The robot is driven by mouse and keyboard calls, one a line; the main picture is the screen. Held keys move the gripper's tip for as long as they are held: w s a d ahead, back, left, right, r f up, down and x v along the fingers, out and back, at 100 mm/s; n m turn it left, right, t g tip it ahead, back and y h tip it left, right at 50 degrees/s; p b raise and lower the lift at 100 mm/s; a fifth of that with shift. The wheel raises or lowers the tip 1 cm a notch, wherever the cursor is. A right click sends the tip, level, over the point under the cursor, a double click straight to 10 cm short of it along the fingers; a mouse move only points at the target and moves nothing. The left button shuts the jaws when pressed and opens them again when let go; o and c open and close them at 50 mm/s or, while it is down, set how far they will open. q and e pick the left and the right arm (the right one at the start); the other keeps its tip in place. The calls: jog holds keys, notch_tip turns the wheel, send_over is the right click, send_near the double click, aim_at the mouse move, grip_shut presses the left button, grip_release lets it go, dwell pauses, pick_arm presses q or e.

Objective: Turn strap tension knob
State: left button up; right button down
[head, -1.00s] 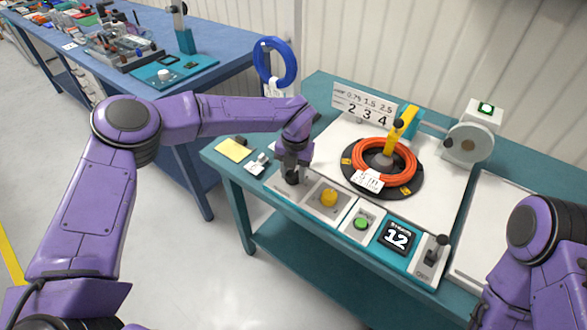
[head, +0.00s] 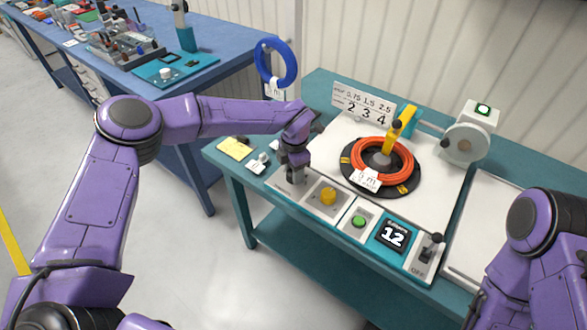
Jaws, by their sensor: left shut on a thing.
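My left gripper (head: 294,178) points down at the leftmost panel (head: 279,188) on the front edge of the teal bench. It is shut on a knob there, which the fingers mostly hide; I cannot read the panel's label or the knob's setting. To its right is a yellow knob (head: 328,196) on its own panel, apart from the gripper. My right arm shows at the lower right, but its gripper is out of the picture.
An orange cable coil (head: 382,161) lies on a black turntable (head: 411,183) under a yellow arm (head: 400,129). A yellow note (head: 236,148) lies left of the gripper.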

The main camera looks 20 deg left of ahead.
pick_arm(q)
jog(key=shift+w+r+m, duration=0.15)
jog(key=shift+m, duration=0.15)
jog(key=o, duration=1)
jog(key=shift+o, duration=0.2)
notch_tip(320, 180, up, 10)
jog(key=b, duration=0.2)
jog(key=shift+s+d+r, duration=0.2)
